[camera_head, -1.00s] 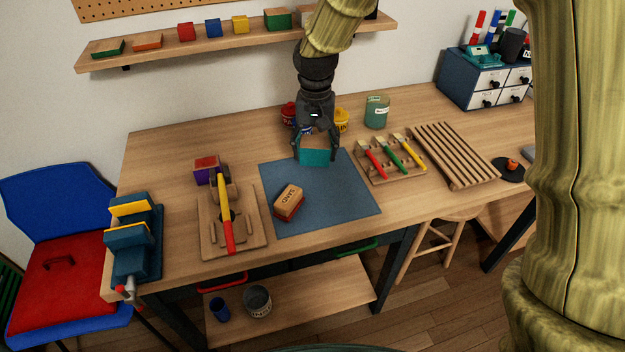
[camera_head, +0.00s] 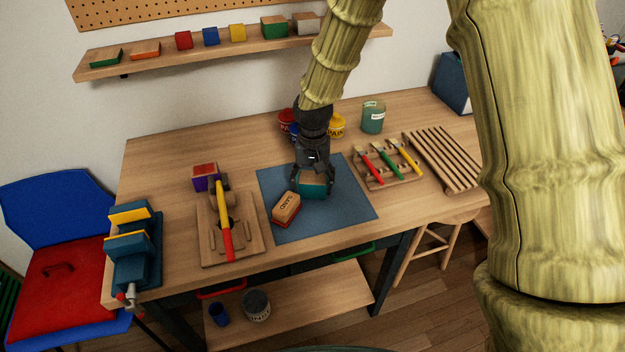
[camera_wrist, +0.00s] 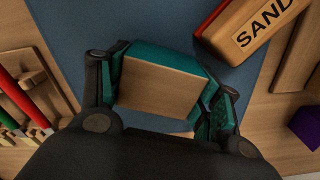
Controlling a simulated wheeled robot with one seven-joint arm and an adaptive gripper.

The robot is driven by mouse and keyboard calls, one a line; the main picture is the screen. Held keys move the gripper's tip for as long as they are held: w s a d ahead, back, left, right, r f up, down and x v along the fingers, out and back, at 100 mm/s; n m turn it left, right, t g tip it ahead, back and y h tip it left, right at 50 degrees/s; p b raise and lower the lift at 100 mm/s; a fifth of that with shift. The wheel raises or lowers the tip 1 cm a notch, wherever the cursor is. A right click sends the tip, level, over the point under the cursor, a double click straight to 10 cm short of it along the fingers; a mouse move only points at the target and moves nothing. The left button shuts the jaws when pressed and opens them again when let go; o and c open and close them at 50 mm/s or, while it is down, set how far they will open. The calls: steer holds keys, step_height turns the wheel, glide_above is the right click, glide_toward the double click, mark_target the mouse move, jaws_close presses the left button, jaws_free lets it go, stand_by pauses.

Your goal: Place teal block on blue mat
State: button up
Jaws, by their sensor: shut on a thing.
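The teal block (camera_head: 312,190) has a bare wood face and teal sides. My gripper (camera_head: 313,180) is shut on it, with a finger on each side. The block is over the blue mat (camera_head: 345,208), near its middle; I cannot tell whether it touches the mat. In the wrist view the teal block (camera_wrist: 160,85) fills the space between my fingers, with the blue mat (camera_wrist: 140,20) behind it. The sanding block (camera_head: 286,206), marked SAND, lies on the mat to the left of the teal block; it also shows in the wrist view (camera_wrist: 250,30).
A board with a yellow and red tool (camera_head: 228,228) lies left of the mat. A brush rack (camera_head: 385,165) lies right of it. Paint pots (camera_head: 336,127) stand behind my gripper. The mat's front right part is clear. A shelf (camera_head: 160,65) with blocks hangs above.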

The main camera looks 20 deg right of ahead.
mark_target(313, 177)
stand_by(0.3)
steer(key=o, duration=1.1)
steer(key=shift+f, duration=0.1)
step_height(313, 177, up, 12)
steer(key=shift+r+b, duration=0.15)
steer(key=shift+b, duration=0.9)
